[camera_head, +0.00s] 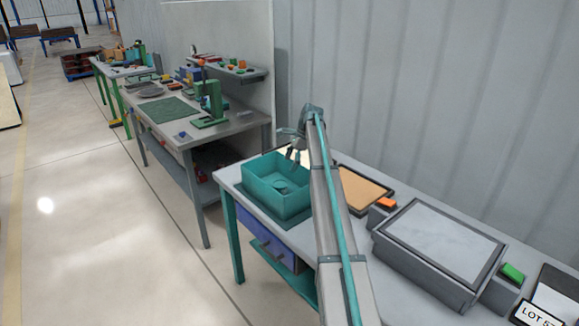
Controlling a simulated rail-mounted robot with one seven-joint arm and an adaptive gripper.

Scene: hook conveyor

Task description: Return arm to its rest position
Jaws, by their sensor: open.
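My gripper (293,154) is at the far end of my arm, which reaches from the bottom of the view over the near table. It hangs over the right part of a teal open bin (266,207) and its fingers are apart. The bin stands on the left end of the near table, and a small dark item (281,188) lies inside it. I cannot tell what that item is. My arm hides part of the table to the right of the bin.
A tan board (365,190) and a grey box with a pale top (443,238) lie right of my arm. An orange block (386,203), a green block (513,272) and a lot sign (537,314) are nearby. A corrugated wall (430,90) stands behind. The floor at left is clear.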

